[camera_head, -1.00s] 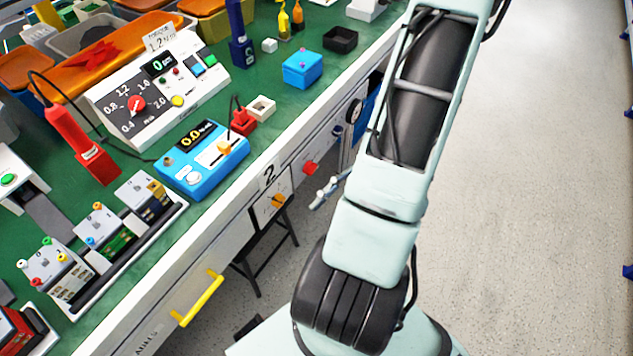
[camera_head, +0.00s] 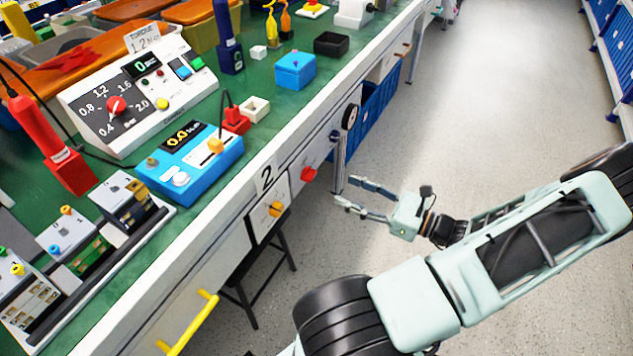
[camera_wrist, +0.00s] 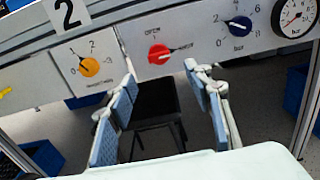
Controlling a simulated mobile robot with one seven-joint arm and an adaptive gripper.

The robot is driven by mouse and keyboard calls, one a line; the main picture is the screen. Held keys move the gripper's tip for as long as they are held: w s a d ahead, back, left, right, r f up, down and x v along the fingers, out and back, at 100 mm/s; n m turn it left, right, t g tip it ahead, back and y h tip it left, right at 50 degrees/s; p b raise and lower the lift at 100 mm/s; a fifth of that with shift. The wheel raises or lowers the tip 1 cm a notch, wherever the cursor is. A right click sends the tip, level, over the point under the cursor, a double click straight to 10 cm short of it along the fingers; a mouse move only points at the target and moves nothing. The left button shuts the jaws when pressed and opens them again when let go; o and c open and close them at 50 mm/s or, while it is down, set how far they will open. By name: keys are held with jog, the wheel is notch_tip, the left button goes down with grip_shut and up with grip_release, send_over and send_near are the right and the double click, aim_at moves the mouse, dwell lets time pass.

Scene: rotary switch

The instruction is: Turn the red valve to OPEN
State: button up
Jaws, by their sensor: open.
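The red valve (camera_head: 309,174) is a round red knob on the white front panel under the bench edge. In the wrist view the red valve (camera_wrist: 158,54) is unobstructed, with its pointer toward the right. Small lettering that looks like OPEN stands above it; lettering at its right is too small to read. My gripper (camera_head: 351,193) is open and empty, out in front of the panel, apart from the valve. In the wrist view my gripper (camera_wrist: 160,78) has its two blue-padded fingers spread below the valve, one on each side.
A yellow-orange knob (camera_wrist: 90,67) sits left of the valve; a blue knob (camera_wrist: 239,26) and a gauge (camera_wrist: 297,15) sit right. A black stool (camera_wrist: 158,103) stands below the panel. A yellow handle (camera_head: 190,325) sticks out at the lower left. The floor at right is clear.

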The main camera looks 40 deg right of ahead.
aim_at(314, 177)
jog(key=b+x, duration=0.2)
jog(key=x, duration=0.8)
jog(key=shift+a, duration=0.1)
jog(key=c, duration=1.1)
